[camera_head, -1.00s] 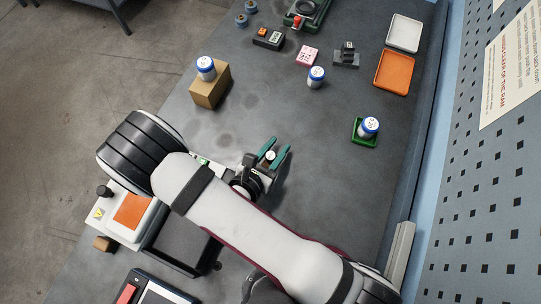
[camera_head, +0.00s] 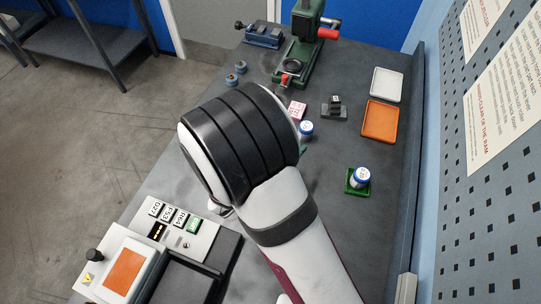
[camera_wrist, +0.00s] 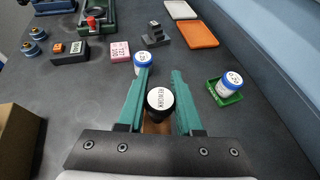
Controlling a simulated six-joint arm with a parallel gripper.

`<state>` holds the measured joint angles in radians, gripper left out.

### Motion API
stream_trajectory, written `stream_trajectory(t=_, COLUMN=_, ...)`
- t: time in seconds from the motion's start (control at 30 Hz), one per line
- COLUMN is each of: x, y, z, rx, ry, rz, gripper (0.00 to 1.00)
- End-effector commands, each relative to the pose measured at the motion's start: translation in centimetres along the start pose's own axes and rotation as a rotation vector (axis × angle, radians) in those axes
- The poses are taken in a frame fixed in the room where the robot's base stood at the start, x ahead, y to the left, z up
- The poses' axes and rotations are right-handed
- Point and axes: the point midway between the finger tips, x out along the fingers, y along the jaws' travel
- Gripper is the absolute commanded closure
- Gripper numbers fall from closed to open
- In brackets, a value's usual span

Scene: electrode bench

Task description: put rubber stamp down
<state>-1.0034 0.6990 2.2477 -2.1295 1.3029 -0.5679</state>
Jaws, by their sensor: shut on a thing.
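The rubber stamp, with a white round top marked REWORK (camera_wrist: 160,99) and a dark body, is between the green fingers of my gripper (camera_wrist: 160,77) in the wrist view. My gripper is shut on it. A little brown shows below the dark body; the stamp's underside is hidden, so I cannot tell whether it touches the bench. In the head view my forearm and wrist hide the stamp and nearly all of the gripper.
A blue-and-white jar (camera_wrist: 143,63) stands just beyond the left fingertip. Another jar (camera_head: 361,178) is in a green tray (camera_head: 350,188) at right. A pink block (camera_wrist: 120,51), stepped grey holder (camera_head: 335,107), orange tray (camera_head: 380,121) and white tray (camera_head: 387,84) lie farther back. Bare bench lies right of the fingers.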

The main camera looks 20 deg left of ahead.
Motion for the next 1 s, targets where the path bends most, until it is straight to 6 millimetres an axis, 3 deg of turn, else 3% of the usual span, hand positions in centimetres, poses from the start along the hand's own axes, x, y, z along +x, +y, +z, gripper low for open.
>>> stream_trajectory(t=0.1, x=4.7, y=-0.9, z=2.8, rx=0.027, ry=-0.011, rz=-0.059, gripper=1.00)
stream_trajectory(t=0.2, x=7.3, y=-1.7, z=4.5, rx=0.033, ry=-0.020, rz=-0.088, gripper=1.00)
stream_trajectory(t=0.3, x=8.5, y=-1.8, z=5.0, rx=0.035, ry=-0.026, rz=-0.100, gripper=1.00)
stream_trajectory(t=0.37, x=8.7, y=-0.8, z=4.4, rx=0.033, ry=-0.026, rz=-0.101, gripper=1.00)
stream_trajectory(t=0.6, x=8.7, y=6.2, z=-0.5, rx=0.033, ry=-0.026, rz=-0.100, gripper=1.00)
stream_trajectory(t=0.7, x=8.7, y=8.1, z=-1.8, rx=0.036, ry=-0.027, rz=-0.102, gripper=1.00)
stream_trajectory(t=1.0, x=10.2, y=9.0, z=-5.9, rx=0.034, ry=-0.025, rz=-0.103, gripper=1.00)
